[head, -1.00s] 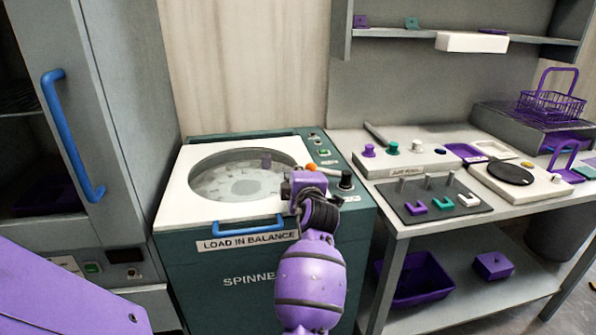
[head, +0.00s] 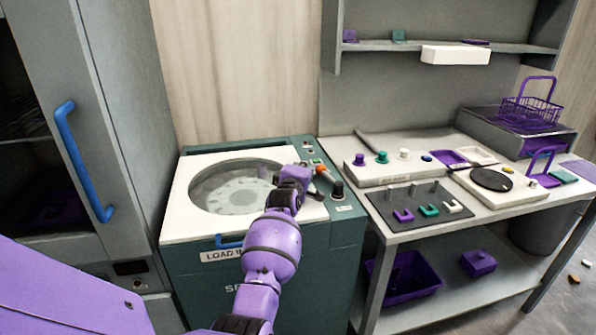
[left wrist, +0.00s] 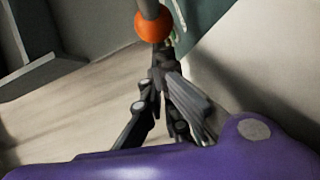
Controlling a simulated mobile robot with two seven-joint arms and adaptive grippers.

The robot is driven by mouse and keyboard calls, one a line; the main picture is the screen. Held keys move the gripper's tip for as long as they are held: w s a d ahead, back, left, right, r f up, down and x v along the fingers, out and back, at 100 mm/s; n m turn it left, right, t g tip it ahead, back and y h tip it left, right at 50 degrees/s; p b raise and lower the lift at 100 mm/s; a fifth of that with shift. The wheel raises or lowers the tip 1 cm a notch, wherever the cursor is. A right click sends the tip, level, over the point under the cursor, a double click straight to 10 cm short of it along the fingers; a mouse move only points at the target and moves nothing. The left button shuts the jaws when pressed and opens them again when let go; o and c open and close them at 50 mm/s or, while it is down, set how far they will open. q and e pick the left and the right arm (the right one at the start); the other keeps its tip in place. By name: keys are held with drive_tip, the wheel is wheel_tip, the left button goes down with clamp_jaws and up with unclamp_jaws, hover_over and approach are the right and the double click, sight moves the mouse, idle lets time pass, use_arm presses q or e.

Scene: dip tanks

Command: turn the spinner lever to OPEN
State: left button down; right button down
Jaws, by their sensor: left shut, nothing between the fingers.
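The spinner (head: 230,262) is a dark green cabinet with a white top and a round clear window. Its lever shows as an orange ball knob (head: 321,169) by the right side of the top, beside the control panel. In the left wrist view the orange ball (left wrist: 153,27) sits on a grey rod, just beyond the fingertips. My left gripper (head: 312,190) is shut and empty, over the right part of the white top, close to the lever. I cannot tell whether it touches the ball. The lever's base and any OPEN marking are not readable. My right gripper is not in view.
A blue handle (head: 229,241) is on the spinner's front, partly behind my arm. A black knob (head: 337,189) stands right of the lever. A workbench (head: 400,234) with fixtures is at the right. A grey cabinet with a blue handle (head: 84,162) is at the left.

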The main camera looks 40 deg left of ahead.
use_arm(q)
drive_tip(key=shift+w+d, duration=0.2)
drive_tip(key=shift+w, duration=1)
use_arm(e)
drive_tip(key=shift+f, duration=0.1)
use_arm(q)
drive_tip(key=shift+a, duration=0.1)
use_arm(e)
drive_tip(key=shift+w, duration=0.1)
